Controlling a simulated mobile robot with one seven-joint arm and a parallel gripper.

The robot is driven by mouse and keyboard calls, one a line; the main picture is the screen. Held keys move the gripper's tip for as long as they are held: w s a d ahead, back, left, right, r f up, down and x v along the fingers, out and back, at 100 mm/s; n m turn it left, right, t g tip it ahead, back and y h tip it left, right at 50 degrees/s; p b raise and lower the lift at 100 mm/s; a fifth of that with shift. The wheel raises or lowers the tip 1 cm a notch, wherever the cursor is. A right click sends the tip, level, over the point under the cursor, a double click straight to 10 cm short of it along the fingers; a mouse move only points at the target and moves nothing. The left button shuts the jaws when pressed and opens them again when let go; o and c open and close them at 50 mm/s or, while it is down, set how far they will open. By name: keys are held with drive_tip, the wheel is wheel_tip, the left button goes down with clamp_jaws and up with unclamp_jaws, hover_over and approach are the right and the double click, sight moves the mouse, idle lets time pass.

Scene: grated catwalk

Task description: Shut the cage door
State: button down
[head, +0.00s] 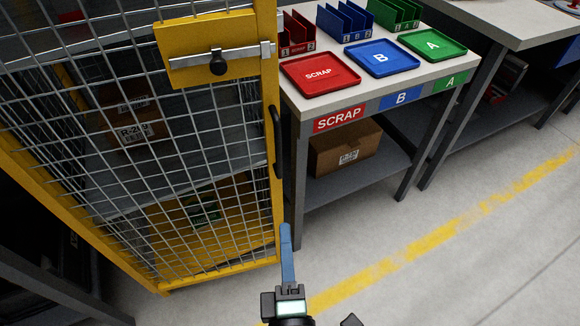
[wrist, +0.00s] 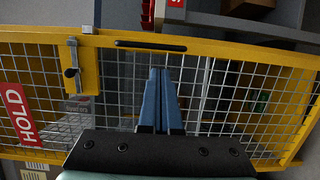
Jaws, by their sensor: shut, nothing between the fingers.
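The cage door (head: 279,215) is a yellow frame with wire mesh, filling the left of the head view. It carries a yellow latch plate (head: 180,50) with a grey bolt and black knob (head: 218,63). A black pull handle (head: 276,142) is on its right stile; it also shows in the wrist view (wrist: 160,46). I cannot tell whether the door stands ajar. My gripper (head: 285,228) is shut and empty, low by the door's bottom right corner in the head view. In the wrist view its blue fingers (wrist: 160,70) overlap the mesh, pointing towards the handle side; contact is unclear.
A workbench (head: 440,68) with red, blue and green trays stands right of the door, close to its edge. A cardboard box (head: 345,146) sits on its lower shelf. Boxes show behind the mesh. The floor (head: 460,250) to the right is clear, with a yellow line.

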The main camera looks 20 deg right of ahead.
sight(279, 162)
drive_tip(key=p+x, duration=0.2)
drive_tip(key=x, duration=1.1)
drive_tip(key=shift+w+d+r+p, duration=0.15)
drive_tip(key=shift+w+p, duration=0.15)
drive_tip(key=shift+p, duration=0.05)
